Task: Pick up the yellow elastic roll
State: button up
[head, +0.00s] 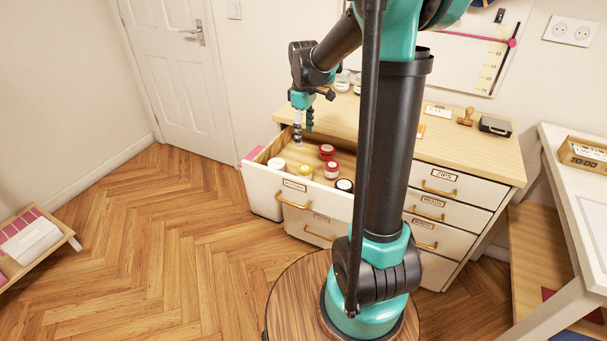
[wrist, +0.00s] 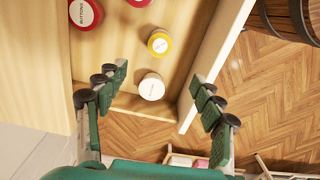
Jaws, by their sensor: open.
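The yellow elastic roll (head: 305,173), with a white top, stands in the open top-left drawer (head: 317,202). It also shows in the wrist view, near the top middle (wrist: 159,43). My gripper (head: 303,132) is open and empty above the back left part of the drawer. In the wrist view its fingers (wrist: 158,80) are spread, with a white roll (wrist: 152,87) showing between them. The yellow roll lies just beyond the fingertips there, not between them.
Two red rolls (head: 327,152) and a black-rimmed roll (head: 344,185) stand to the right in the drawer. The drawer's walls surround the rolls. The dresser top (head: 400,123) holds a stamp (head: 466,117) and jars. The floor (head: 190,230) at left is clear.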

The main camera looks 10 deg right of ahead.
send_over(305, 168)
jog(key=f, duration=0.9)
jog(key=shift+a+f, duration=0.2)
jog(key=shift+d+f, duration=0.2)
jog(key=shift+f, duration=2.95)
jog(key=c, duration=1.2)
